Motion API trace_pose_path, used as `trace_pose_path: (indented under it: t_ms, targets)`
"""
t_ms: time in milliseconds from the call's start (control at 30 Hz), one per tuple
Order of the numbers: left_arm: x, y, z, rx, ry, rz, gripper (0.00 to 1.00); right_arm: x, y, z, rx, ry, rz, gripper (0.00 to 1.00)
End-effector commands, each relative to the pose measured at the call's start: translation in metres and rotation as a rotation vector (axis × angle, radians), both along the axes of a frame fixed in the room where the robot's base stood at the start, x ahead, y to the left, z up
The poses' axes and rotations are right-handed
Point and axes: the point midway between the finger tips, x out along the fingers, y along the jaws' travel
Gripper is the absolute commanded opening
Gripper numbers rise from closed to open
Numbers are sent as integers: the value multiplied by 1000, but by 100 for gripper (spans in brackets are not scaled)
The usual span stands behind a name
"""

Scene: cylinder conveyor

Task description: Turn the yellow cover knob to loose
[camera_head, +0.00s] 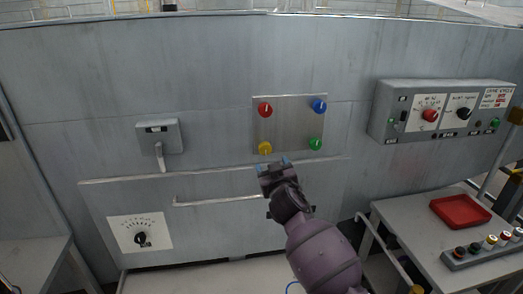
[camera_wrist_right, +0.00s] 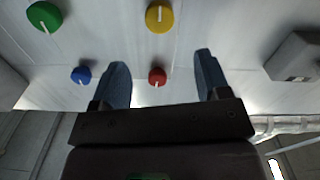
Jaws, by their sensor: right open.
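The yellow cover knob (camera_head: 265,148) is the lower left of the knobs on a square metal plate (camera_head: 289,126) on the grey machine front. Its white mark looks roughly upright. It also shows at the top of the right wrist view (camera_wrist_right: 159,18). My right gripper (camera_head: 272,164) is just below and right of the yellow knob in the head view. In the wrist view my right gripper (camera_wrist_right: 161,72) is open and empty, its two blue fingers apart. The yellow knob is beyond the fingertips, not between them; contact is not visible. My left gripper is out of view.
Red (camera_head: 265,109), blue (camera_head: 319,106) and green (camera_head: 315,143) knobs share the plate. A lever box (camera_head: 160,136) is left. A control box (camera_head: 445,110) is right. A handle bar (camera_head: 230,200) runs below. A side table holds a red tray (camera_head: 460,211).

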Motion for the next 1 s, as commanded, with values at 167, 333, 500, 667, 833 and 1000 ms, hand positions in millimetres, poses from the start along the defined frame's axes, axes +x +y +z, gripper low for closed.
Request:
trace_pose_path:
  t_ms: [167,333,500,667,833,1000]
  targets:
    - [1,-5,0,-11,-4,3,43,15,3,0,0,-1,1,69]
    - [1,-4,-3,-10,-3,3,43,36,8,0,0,-1,1,69]
    - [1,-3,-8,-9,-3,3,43,57,12,0,0,-1,1,69]
    - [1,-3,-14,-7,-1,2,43,75,16,-1,-1,-1,1,69]
    - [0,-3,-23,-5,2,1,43,91,18,-1,-1,-1,1,69]
    - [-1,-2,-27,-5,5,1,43,101,20,-1,0,0,1,69]
